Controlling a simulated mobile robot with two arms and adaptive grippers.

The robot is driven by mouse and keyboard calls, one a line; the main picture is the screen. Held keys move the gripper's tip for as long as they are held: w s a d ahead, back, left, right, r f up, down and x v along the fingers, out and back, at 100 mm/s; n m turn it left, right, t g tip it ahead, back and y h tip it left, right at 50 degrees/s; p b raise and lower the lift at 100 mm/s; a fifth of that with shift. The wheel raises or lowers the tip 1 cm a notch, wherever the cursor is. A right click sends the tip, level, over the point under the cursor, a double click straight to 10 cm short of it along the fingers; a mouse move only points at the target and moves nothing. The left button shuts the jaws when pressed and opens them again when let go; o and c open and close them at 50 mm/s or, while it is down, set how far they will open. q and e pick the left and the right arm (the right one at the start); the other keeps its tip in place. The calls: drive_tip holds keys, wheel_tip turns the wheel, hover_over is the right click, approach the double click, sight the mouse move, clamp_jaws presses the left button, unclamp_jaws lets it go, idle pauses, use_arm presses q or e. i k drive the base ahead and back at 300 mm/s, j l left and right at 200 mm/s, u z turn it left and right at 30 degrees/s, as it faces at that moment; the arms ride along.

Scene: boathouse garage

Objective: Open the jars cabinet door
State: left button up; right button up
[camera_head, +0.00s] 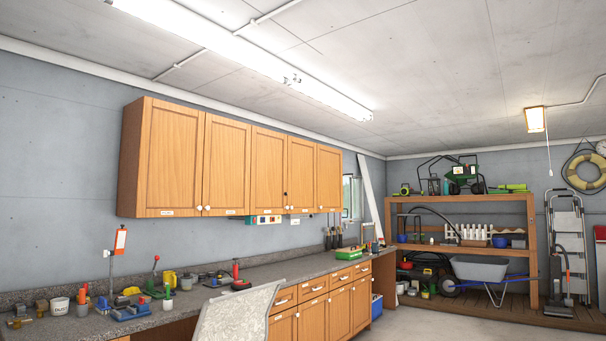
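A row of wooden wall cabinets (228,165) hangs on the grey wall at the left, above the workbench. Its several doors all look shut. The leftmost door (172,160) and the door beside it (227,165) have white round knobs at their lower inner corners. Small white labels sit along the bottom edges, too small to read, so I cannot tell which door is the jars cabinet. Lower wooden cabinets (340,312) under the bench also have shut doors, with drawers (313,287) above them. Neither of my grippers is in view.
The speckled workbench top (200,301) holds a white pot, clamps and other tools. A pale speckled panel (238,312), perhaps a chair back, stands before the bench. Wooden shelves (462,201) with a wheelbarrow (479,270) and a ladder (565,240) are at the back right. The floor (420,322) before them is clear.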

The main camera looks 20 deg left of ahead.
sight(302, 193)
drive_tip(key=i+u, duration=0.25)
drive_tip(key=i+l, duration=0.1)
drive_tip(key=i, duration=6.65)
drive_tip(key=j, duration=0.15)
